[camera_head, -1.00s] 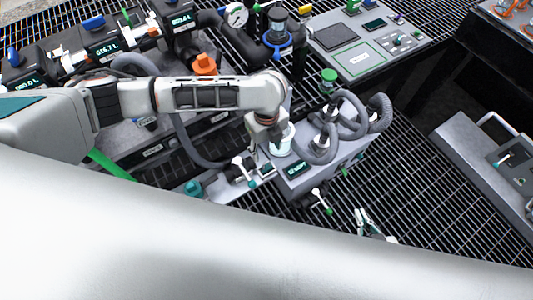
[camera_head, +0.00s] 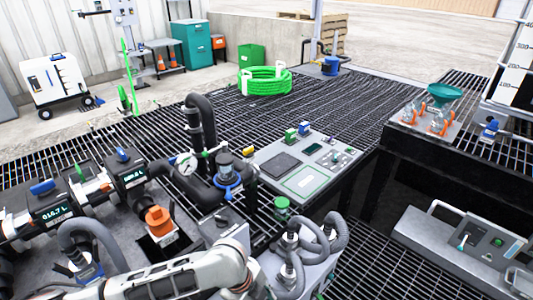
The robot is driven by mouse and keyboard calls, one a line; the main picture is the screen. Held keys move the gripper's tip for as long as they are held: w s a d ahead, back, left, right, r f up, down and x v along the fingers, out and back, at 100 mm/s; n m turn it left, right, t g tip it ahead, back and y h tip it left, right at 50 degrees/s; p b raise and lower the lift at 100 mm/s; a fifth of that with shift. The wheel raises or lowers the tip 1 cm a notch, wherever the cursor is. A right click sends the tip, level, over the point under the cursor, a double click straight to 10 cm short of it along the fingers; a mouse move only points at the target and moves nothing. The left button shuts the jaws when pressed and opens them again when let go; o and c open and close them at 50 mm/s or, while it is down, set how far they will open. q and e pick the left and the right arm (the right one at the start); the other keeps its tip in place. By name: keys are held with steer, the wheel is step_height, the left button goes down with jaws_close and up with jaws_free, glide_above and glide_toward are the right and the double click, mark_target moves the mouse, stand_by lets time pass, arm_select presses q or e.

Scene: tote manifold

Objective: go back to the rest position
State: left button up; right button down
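My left arm (camera_head: 185,277) comes in along the bottom edge from the left, its pale links bent down at the wrist near the lower middle. The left gripper itself is below the frame and does not show. My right arm and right gripper are not in view.
Near the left arm are a manifold with digital readouts (camera_head: 52,213), an orange-capped fitting (camera_head: 159,220), a pressure gauge (camera_head: 187,164) and grey hoses (camera_head: 318,240). A control panel (camera_head: 308,169) lies beyond. Open grating (camera_head: 330,100) stretches behind, with a green hose coil (camera_head: 264,80).

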arm_select(q)
steer(key=s+d+r+n+t+h+p, duration=0.1)
steer(key=s+d+r+n+t+h, duration=0.1)
steer(key=d+n+t+h, duration=0.5)
steer(key=s+a+f+n+t+y, duration=0.1)
steer(key=a+n, duration=0.3)
steer(key=a, duration=0.4)
steer(key=s+a+f+n+t+y+p, duration=0.1)
steer(key=s+a+n+y, duration=0.3)
steer(key=a, duration=0.5)
steer(key=s+a+f+n+t+y+p, duration=0.1)
steer(key=s+a+n+y, duration=0.1)
steer(key=a+n, duration=0.3)
steer(key=s+a, duration=0.1)
steer(key=a, duration=0.2)
steer(key=shift+a+f+y, duration=0.2)
steer(key=shift+a+y, duration=0.2)
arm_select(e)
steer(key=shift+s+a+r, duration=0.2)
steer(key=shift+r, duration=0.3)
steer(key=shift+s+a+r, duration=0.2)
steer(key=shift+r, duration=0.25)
